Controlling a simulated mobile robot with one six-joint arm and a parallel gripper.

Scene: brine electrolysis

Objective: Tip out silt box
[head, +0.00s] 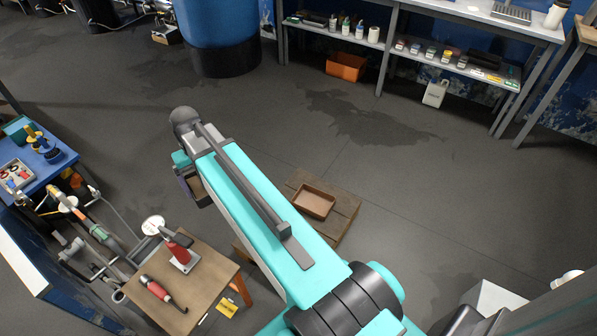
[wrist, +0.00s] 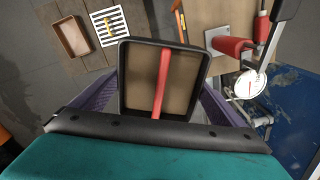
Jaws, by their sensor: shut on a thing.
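The silt box, a dark-rimmed square box with a red bar (wrist: 163,75) across it, sits between the purple fingers of my gripper (wrist: 163,100) in the wrist view. My gripper is shut on it. The box's inside (wrist: 137,70) is flat brown; I cannot tell whether that is silt or the bare bottom. In the head view, the box (head: 198,189) shows only in part beside the end of my arm, held above the floor. The arm hides the rest of it and most of the gripper.
A shallow brown tray (head: 313,202) lies on a low wooden platform (head: 343,222); a striped grate (wrist: 108,25) is beside the tray. A small wooden table (head: 215,285) with red tools stands at lower left, near pipes and a gauge (head: 153,225).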

